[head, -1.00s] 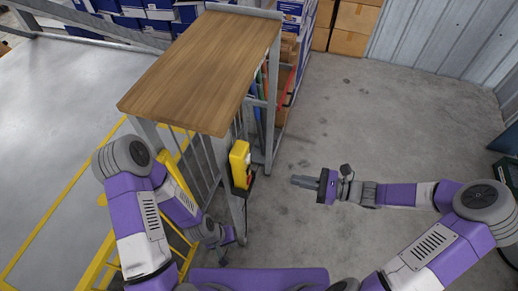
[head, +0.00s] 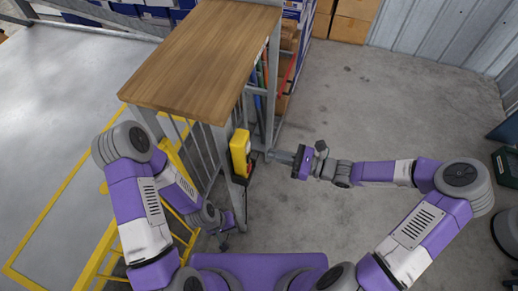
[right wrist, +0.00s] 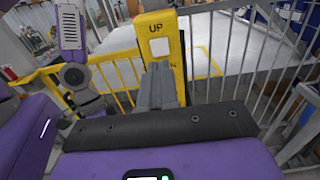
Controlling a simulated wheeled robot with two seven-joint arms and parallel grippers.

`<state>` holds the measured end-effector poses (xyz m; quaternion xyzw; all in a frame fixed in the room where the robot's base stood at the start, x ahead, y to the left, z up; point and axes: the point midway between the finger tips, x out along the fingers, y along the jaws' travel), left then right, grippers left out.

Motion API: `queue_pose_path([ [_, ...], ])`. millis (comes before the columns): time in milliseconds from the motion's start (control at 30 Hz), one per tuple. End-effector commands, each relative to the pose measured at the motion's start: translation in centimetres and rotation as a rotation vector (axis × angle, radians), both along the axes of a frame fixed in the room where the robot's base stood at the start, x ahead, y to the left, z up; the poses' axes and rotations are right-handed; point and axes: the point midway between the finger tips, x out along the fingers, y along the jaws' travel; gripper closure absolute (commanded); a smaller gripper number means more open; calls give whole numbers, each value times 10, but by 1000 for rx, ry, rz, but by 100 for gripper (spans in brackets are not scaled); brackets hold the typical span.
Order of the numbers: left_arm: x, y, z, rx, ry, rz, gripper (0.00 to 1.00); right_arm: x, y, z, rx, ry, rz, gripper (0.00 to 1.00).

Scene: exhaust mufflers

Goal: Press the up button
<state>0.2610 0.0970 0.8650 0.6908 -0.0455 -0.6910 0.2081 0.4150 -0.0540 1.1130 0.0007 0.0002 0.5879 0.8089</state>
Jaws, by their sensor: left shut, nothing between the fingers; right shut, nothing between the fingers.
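A yellow control box (head: 240,152) is mounted on the grey post under the wooden top. In the right wrist view its face (right wrist: 178,28) carries the word UP above a pale square up button (right wrist: 160,46). My right gripper (head: 268,154) is shut and empty, its tip pointing left close to the box. In the right wrist view its fingers (right wrist: 157,68) overlap the box just below the up button and hide the part beneath; I cannot tell whether they touch it. My left gripper (head: 228,224) is shut and empty, low beside the railing.
The wooden top (head: 205,62) stands over the grey frame and railing bars. Yellow railings (head: 112,250) run along the lower left. Cardboard boxes (head: 348,22) stand at the back. The concrete floor (head: 390,110) on the right is mostly clear.

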Motion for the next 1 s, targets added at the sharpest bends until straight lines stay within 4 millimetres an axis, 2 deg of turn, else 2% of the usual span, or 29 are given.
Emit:
queue_pose_path([
  [100,0,0,2,0,0,0,100,7,23,1,3,0,4,100],
  [300,0,0,3,0,0,0,100,15,47,0,1,0,1,100],
  [467,0,0,4,0,0,0,100,17,53,0,-1,-2,0,100],
  [800,0,0,4,0,0,0,100,18,55,0,0,-1,0,100],
  [1000,0,0,7,0,0,0,100,22,70,1,-1,-1,2,100],
])
